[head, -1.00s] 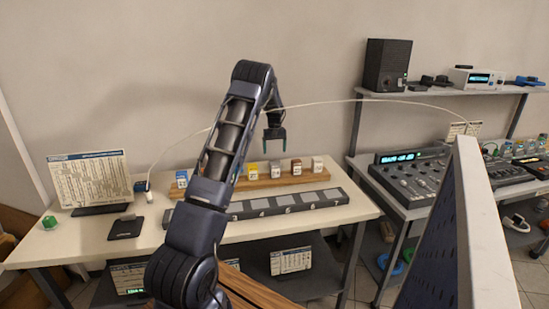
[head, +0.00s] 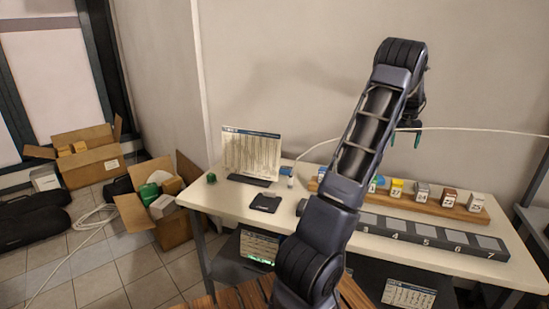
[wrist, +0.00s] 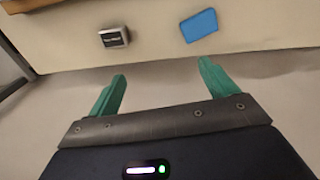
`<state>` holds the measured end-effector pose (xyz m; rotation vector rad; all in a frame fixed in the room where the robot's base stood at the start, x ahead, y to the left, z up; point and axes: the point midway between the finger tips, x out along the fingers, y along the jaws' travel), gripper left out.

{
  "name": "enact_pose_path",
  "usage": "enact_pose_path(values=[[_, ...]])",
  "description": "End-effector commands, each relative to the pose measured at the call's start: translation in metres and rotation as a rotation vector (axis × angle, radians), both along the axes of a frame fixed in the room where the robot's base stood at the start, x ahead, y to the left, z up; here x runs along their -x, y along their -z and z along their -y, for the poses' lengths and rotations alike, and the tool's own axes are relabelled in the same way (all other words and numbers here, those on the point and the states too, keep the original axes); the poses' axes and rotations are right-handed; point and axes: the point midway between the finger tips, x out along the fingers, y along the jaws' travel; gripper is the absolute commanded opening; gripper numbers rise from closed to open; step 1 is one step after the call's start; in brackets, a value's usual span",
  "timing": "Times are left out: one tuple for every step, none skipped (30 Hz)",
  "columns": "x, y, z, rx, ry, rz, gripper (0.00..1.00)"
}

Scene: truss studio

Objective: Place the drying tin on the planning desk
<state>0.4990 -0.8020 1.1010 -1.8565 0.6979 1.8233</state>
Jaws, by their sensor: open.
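A white desk (head: 228,203) with a printed planning board (head: 251,153) stands ahead in the head view. I cannot tell for sure which object is the drying tin. In the wrist view a small silver box with a dark label (wrist: 113,37) lies on a pale surface, beside a flat blue piece (wrist: 199,25). My gripper (head: 405,138) is raised above the back of the desk, its green fingers apart. In the wrist view the open fingers (wrist: 163,90) are empty, below both objects in the picture.
Cardboard boxes (head: 92,165) and a cable (head: 80,240) lie on the floor at left. The desk's front left is bare.

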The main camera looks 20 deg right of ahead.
Motion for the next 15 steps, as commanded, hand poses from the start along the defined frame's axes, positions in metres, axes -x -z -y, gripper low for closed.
enact_pose_path(values=[[-0.018,-0.017,-0.025,0.013,-0.026,0.001,0.85],[-0.027,-0.025,-0.038,0.019,-0.039,0.002,0.85],[-0.038,-0.035,-0.056,0.027,-0.054,0.003,0.85],[-0.046,-0.043,-0.071,0.032,-0.065,0.004,0.85],[-0.054,-0.051,-0.085,0.038,-0.078,0.007,0.85],[-0.063,-0.06,-0.104,0.045,-0.094,0.009,0.85],[-0.07,-0.067,-0.118,0.05,-0.107,0.012,0.85],[-0.076,-0.074,-0.133,0.056,-0.118,0.014,0.85],[-0.083,-0.083,-0.153,0.063,-0.133,0.019,0.85],[-0.088,-0.089,-0.167,0.068,-0.144,0.022,0.85],[-0.092,-0.095,-0.182,0.073,-0.156,0.024,0.85],[-0.097,-0.103,-0.202,0.081,-0.171,0.028,0.85],[-0.1,-0.109,-0.216,0.085,-0.183,0.031,0.85],[-0.103,-0.114,-0.232,0.09,-0.194,0.034,0.85],[-0.106,-0.121,-0.251,0.096,-0.208,0.04,0.85]])
